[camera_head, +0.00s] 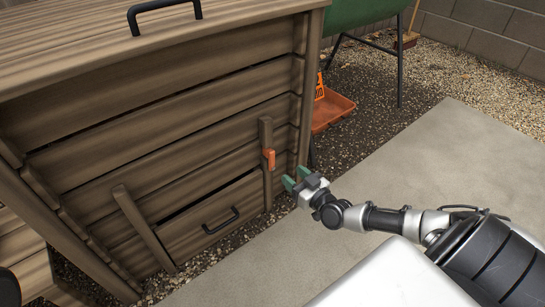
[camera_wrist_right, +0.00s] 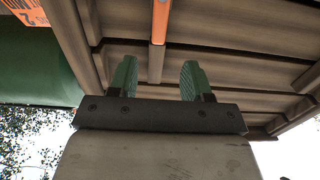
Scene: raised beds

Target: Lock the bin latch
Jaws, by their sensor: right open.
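The wooden bin (camera_head: 190,120) fills the left of the head view. Its small orange latch (camera_head: 268,158) sits on a vertical batten right of the low front panel. In the right wrist view the latch (camera_wrist_right: 160,22) is a narrow orange bar beyond the fingertips, roughly between them. My right gripper (camera_head: 296,178) is open and empty, with green fingertips. It is just right of and slightly below the latch, apparently clear of it. Its fingers also show in the right wrist view (camera_wrist_right: 158,82). My left gripper is not in view.
The low panel has a black handle (camera_head: 220,221); another black handle (camera_head: 164,12) is on the lid. An orange tray (camera_head: 332,109) and a green container on legs (camera_head: 362,14) stand behind the bin's right side. Concrete paving (camera_head: 440,165) is clear on the right.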

